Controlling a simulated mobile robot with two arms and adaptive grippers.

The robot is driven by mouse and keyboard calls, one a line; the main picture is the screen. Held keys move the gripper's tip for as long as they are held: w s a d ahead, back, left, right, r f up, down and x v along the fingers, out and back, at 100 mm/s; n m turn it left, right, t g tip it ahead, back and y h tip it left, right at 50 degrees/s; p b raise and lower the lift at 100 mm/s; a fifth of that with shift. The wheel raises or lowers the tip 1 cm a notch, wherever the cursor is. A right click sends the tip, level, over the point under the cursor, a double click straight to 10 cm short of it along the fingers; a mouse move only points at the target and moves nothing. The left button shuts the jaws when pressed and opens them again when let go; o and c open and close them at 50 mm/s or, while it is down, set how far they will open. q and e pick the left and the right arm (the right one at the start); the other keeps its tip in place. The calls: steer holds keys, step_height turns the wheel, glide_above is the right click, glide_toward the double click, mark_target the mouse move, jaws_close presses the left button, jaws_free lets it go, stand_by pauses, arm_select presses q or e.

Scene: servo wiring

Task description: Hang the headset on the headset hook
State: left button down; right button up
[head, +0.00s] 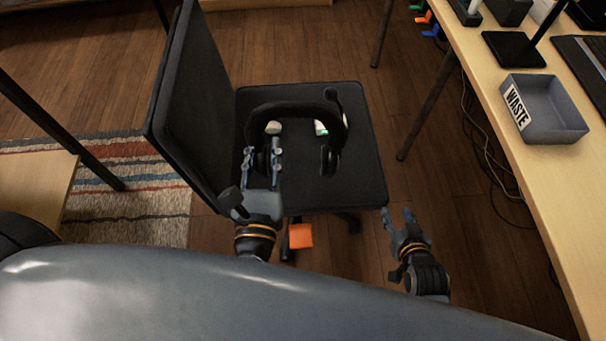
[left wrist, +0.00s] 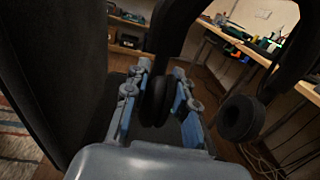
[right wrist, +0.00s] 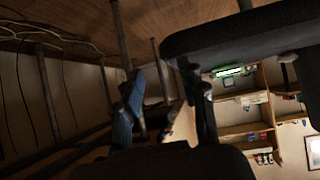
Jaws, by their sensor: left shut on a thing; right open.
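The headset (head: 292,107) is black, with a wide headband, two ear cups and a microphone boom at its upper right. It is over the chair seat; I cannot tell whether it touches the seat. My left gripper (head: 263,153) is shut on its left ear cup, which shows between the fingers (left wrist: 159,75) in the left wrist view. The other ear cup (left wrist: 240,118) hangs free at the right. My right gripper (head: 398,217) is open and empty, right of the seat's front corner. Small coloured hooks (head: 424,17) show at the desk's far edge; I cannot tell which is the headset hook.
The black chair (head: 358,165) stands in front of me, its tall backrest (head: 195,100) left of my left gripper. The desk (head: 485,85) runs along the right and carries a grey WASTE bin (head: 560,125). An orange block (head: 300,236) shows below the seat. Floor between chair and desk is open.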

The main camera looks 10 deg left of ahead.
arm_select(q)
steer(key=shift+n+y, duration=0.3)
steer(key=f+b, duration=0.1)
steer(key=f, duration=0.1)
steer(key=d+f+b, duration=0.1)
steer(key=f+b, duration=0.1)
steer(key=f, duration=0.1)
steer(key=shift+b, duration=0.3)
steer(key=f+b, duration=0.1)
steer(key=d+f+b, duration=0.1)
steer(key=f+y+b, duration=0.1)
steer(key=shift+d+n+b, duration=0.25)
steer(key=shift+n+b, duration=0.05)
steer(key=shift+b, duration=0.1)
arm_select(e)
step_height(320, 180, up, 16)
steer(key=t+y, duration=0.1)
steer(key=t, duration=0.3)
steer(key=shift+w+a+r+t, duration=0.2)
steer(key=shift+w+a+t, duration=0.1)
steer(key=shift+w+t, duration=0.1)
